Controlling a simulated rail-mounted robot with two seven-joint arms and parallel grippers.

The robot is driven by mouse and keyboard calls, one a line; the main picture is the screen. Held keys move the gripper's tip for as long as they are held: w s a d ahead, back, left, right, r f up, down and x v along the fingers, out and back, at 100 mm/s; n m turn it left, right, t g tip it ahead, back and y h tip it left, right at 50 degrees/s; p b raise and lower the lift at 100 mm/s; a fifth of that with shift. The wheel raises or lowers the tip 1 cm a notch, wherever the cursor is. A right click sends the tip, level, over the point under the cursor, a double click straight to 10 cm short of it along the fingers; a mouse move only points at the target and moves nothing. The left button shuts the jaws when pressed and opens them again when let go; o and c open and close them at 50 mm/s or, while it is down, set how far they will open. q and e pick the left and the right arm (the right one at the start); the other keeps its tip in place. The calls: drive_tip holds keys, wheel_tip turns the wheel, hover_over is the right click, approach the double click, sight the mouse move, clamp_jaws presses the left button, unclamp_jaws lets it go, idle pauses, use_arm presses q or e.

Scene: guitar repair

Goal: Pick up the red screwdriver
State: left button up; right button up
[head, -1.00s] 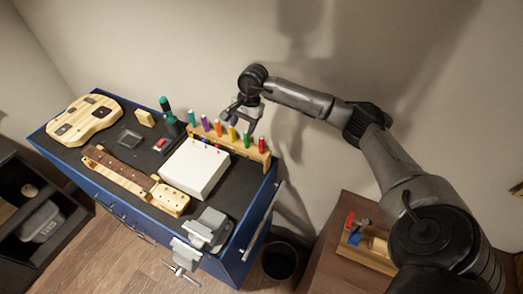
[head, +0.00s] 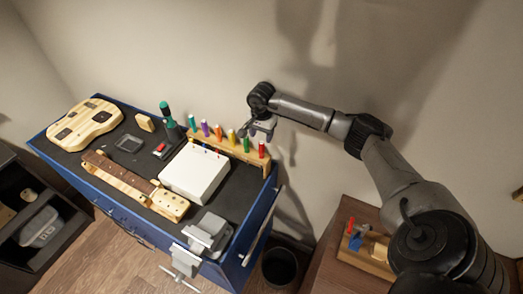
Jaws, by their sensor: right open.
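The red screwdriver (head: 262,149) stands upright at the right end of a wooden rack (head: 225,146) along the back of the blue workbench. Its red handle shows; its shaft is hidden by the rack. My right gripper (head: 259,134) is open and empty, pointing down near the green screwdriver (head: 246,144) and the red one, just above and behind them in the picture. I cannot tell whether it touches either handle. My left gripper is not in view.
Yellow (head: 232,137), orange (head: 218,132), purple and teal screwdrivers stand in the same rack. A white box (head: 194,174) lies before it. A guitar neck (head: 125,180), guitar body (head: 85,124) and vise (head: 206,234) are also on the bench. The wall is close behind.

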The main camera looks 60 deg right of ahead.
sight(261, 143)
wheel_tip(261, 143, down, 4)
drive_tip(key=shift+a+f+p, duration=0.1)
drive_tip(key=shift+p, duration=0.6)
drive_tip(key=shift+f, duration=0.5)
drive_tip(key=shift+c, duration=0.2)
clamp_jaws()
